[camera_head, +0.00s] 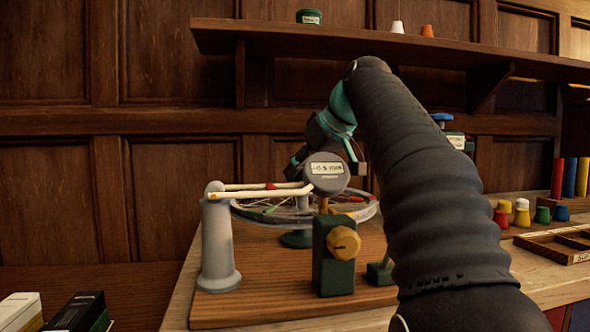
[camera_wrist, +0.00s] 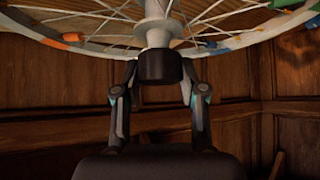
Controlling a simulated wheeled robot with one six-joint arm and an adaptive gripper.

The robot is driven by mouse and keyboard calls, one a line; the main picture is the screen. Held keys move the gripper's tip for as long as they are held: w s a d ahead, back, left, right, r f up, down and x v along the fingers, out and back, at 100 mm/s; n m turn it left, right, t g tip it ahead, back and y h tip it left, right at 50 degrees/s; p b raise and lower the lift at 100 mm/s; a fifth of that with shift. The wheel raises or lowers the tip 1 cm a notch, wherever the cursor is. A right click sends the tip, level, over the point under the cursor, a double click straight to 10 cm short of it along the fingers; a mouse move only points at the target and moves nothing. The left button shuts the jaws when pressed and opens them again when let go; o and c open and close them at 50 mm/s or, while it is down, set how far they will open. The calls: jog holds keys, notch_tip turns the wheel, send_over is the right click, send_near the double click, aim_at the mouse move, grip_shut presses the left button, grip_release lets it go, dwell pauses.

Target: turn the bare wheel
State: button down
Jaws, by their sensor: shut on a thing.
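The spoked bare wheel (camera_head: 243,211) lies flat above a wooden board in the head view, with coloured bits on its spokes and rim. Its middle is hidden behind a round grey dial with a label (camera_head: 327,172). In the wrist view the wheel's rim (camera_wrist: 240,42) and pale hub (camera_wrist: 157,33) fill the top. My gripper (camera_wrist: 160,68) is shut on a dark hub end piece directly beside the pale hub, one finger on each side.
A grey post (camera_head: 220,245) with pale rods (camera_head: 265,190) stands left of the wheel. A dark green block with a yellow knob (camera_head: 344,243) stands in front. A shelf (camera_head: 300,38) runs above. Coloured pots (camera_head: 521,213) and a wooden tray (camera_head: 550,249) are at right.

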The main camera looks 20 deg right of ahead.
jog(key=c, duration=0.6)
grip_release()
jog(key=shift+c, duration=0.2)
jog(key=v, duration=1.2)
